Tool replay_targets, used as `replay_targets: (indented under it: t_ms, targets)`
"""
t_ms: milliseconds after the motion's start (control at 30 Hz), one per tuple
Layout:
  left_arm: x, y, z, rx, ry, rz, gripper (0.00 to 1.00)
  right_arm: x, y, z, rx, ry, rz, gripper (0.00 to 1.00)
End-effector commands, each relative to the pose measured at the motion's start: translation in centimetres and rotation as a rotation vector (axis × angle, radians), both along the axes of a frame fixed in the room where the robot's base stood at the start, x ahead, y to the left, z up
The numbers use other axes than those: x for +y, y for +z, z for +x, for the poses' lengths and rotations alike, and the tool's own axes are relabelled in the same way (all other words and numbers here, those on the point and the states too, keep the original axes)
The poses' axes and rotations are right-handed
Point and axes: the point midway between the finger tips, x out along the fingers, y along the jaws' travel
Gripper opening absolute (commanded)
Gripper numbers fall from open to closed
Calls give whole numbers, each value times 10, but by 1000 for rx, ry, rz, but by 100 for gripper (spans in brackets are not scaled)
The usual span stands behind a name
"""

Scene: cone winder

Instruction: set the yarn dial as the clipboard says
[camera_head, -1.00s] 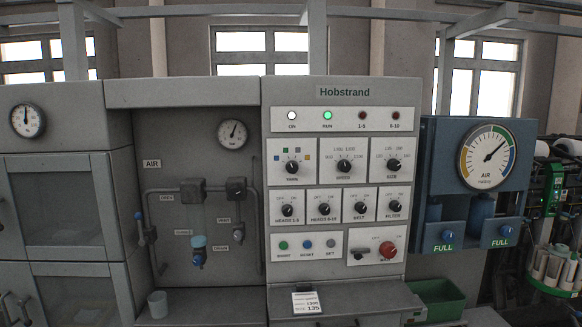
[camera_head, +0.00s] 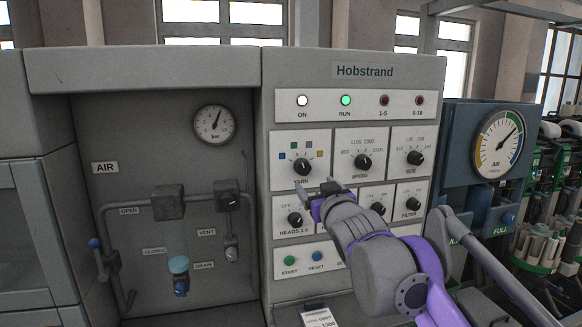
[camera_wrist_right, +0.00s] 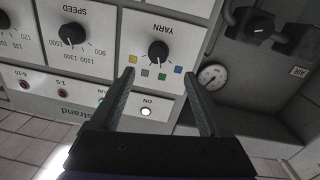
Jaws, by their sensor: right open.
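The yarn dial (camera_head: 302,167) is a black knob on a white plate, with small coloured squares arched above it. It also shows upside down in the right wrist view (camera_wrist_right: 158,50); its exact setting is hard to read. My right gripper (camera_head: 318,190) is open and empty, just below the dial in the head view. In the wrist view its two fingers (camera_wrist_right: 158,78) point toward the dial plate, one either side of the squares, apart from the knob. The clipboard card (camera_head: 319,318) is cut off at the bottom edge; its yarn line is unreadable. My left gripper is out of view.
The speed dial (camera_head: 362,162) and size dial (camera_head: 415,158) sit right of the yarn dial. The heads 1-5 switch (camera_head: 295,218) is just below, close to my gripper. Start (camera_head: 289,260) and reset (camera_head: 317,256) buttons are lower. Air pipes and valves fill the left recess.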

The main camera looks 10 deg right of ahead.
Motion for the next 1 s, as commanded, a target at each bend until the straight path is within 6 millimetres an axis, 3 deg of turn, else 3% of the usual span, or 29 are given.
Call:
replay_targets:
  t_ms: [167,633,1000]
  targets:
    - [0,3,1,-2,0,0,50,0,5,13,-12,4,-1,79]
    - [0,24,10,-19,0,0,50,-1,5,93,-11,3,-1,79]
    - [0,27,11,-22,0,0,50,-1,3,110,-9,2,-1,79]
